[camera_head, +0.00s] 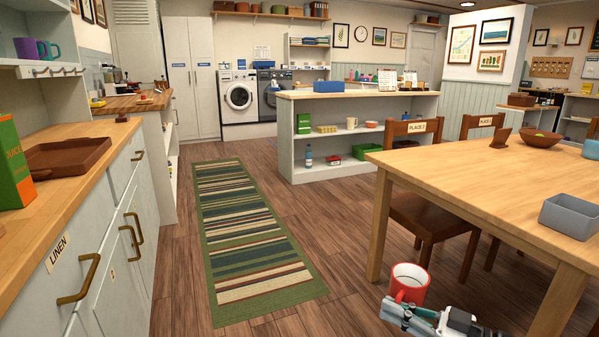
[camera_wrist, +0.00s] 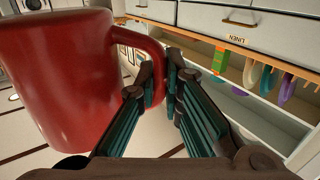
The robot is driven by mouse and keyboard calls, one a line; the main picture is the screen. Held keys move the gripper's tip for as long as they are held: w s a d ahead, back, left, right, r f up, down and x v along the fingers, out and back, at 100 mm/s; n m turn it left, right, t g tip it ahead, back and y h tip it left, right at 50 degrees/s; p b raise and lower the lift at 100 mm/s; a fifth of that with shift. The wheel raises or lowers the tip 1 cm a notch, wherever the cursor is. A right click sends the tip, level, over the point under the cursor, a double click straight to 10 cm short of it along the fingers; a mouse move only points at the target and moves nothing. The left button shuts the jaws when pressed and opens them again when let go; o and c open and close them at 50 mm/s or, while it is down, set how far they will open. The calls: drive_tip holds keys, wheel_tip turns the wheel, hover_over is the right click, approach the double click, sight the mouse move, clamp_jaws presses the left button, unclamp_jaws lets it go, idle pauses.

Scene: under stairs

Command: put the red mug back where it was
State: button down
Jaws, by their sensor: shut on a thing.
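The red mug (camera_head: 410,283) is at the lower right of the head view, upright, its pale inside showing. My gripper (camera_head: 408,306) is shut on the mug's handle and holds it in the air beside the wooden table (camera_head: 462,174). In the wrist view the mug (camera_wrist: 62,75) fills the left side, and its handle passes between the fingers of my gripper (camera_wrist: 163,85). The mug's far side is hidden there.
A counter (camera_head: 75,165) with a brown tray (camera_head: 84,155) runs along the left. A striped rug (camera_head: 240,240) lies on the floor. A shelf island (camera_head: 350,95) stands behind. A grey bin (camera_head: 570,215) sits on the table. Chairs (camera_head: 425,200) stand at its side.

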wheel_tip(320, 180, up, 24)
drive_tip(key=s+p, duration=0.1)
drive_tip(key=p, duration=2.8)
drive_tip(key=shift+s+r, duration=0.2)
drive_tip(key=shift+s, duration=0.2)
drive_tip(key=shift+s+a, duration=0.1)
